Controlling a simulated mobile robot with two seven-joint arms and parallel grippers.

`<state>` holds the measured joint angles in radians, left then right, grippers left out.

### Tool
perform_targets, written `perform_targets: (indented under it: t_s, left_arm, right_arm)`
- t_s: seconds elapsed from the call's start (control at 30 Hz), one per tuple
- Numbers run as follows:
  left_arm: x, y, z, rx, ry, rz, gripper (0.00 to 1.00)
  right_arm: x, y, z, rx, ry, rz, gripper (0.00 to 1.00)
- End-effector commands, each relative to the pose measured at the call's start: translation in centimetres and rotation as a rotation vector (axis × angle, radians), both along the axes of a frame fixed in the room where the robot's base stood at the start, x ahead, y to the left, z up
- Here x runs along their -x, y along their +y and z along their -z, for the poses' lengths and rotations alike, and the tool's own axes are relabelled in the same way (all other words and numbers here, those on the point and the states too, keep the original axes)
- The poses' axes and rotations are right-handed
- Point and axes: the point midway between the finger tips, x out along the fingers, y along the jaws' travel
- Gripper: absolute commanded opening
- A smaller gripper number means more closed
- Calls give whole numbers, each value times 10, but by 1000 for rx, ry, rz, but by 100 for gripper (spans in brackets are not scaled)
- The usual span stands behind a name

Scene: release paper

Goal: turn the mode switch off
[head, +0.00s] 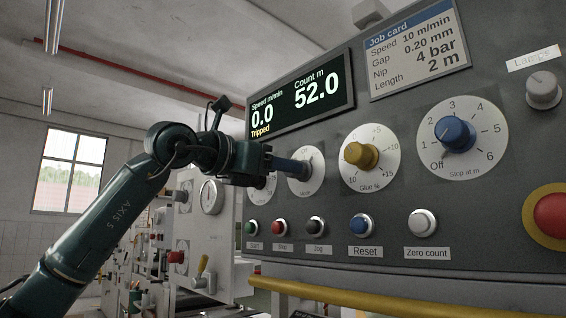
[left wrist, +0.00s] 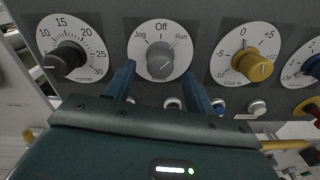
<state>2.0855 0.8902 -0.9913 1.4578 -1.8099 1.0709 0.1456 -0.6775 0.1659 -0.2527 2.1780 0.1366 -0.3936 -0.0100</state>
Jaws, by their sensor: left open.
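The mode switch is a grey knob (left wrist: 160,62) on a round white dial marked Jog, Off and Run in the left wrist view. Its pointer line appears to lean up and right, toward Run. In the head view its dial (head: 307,178) is partly hidden behind my gripper. My left gripper (left wrist: 160,70) is open, with one blue finger on each side of the knob's lower part in the picture. In the head view the left gripper (head: 303,167) points at that dial; I cannot tell whether the fingers touch the knob. My right gripper is not in view.
A black speed knob (left wrist: 66,60) and a yellow glue knob (left wrist: 254,66) flank the switch. Push buttons, including blue Reset (head: 361,224), sit below. A blue stop-at knob (head: 455,134) and red button (head: 552,214) are farther right. The display (head: 300,100) reads 0.0, 52.0 and Tripped.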

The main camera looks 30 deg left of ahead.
Motion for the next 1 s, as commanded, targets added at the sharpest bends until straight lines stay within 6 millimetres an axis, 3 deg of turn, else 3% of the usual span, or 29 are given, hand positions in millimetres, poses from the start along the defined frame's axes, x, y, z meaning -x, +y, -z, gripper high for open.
perform_targets:
  t_s: [0.2,0.5,1.0]
  left_arm:
    - [-16,-6,-1,0,0,-1,54]
    - [-18,-6,0,0,0,-1,53]
    - [-17,-6,0,1,-1,-1,12]
  right_arm:
    - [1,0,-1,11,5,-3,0]
    - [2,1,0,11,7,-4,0]
    - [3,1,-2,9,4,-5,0]
